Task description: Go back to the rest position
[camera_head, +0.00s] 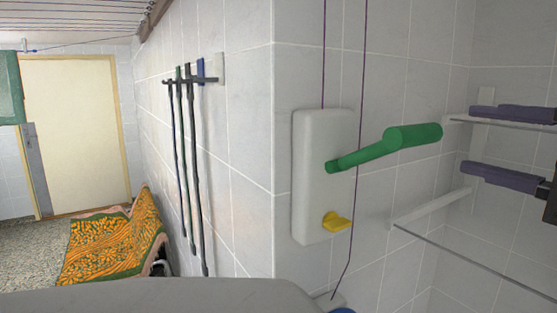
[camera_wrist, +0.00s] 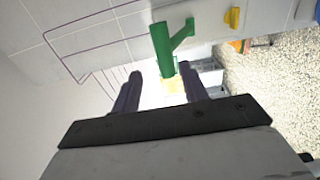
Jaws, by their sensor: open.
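My gripper (camera_head: 467,138), with two dark purple fingers, is at the right, open and empty. Its fingertips point at the crank's grip, which appears just beyond them in the head view. In the wrist view, the crank (camera_wrist: 162,48) shows ahead of the gap between the fingers (camera_wrist: 161,73). I cannot tell the exact distance. The yellow lever is also in the wrist view (camera_wrist: 232,17).
Purple cords (camera_head: 323,60) run up from the box. White rails (camera_head: 432,209) are on the right wall near my gripper. Poles (camera_head: 187,150) hang on the left wall. An orange and green patterned towel (camera_head: 110,248) lies by a cream door (camera_head: 75,130). Speckled floor is open at left.

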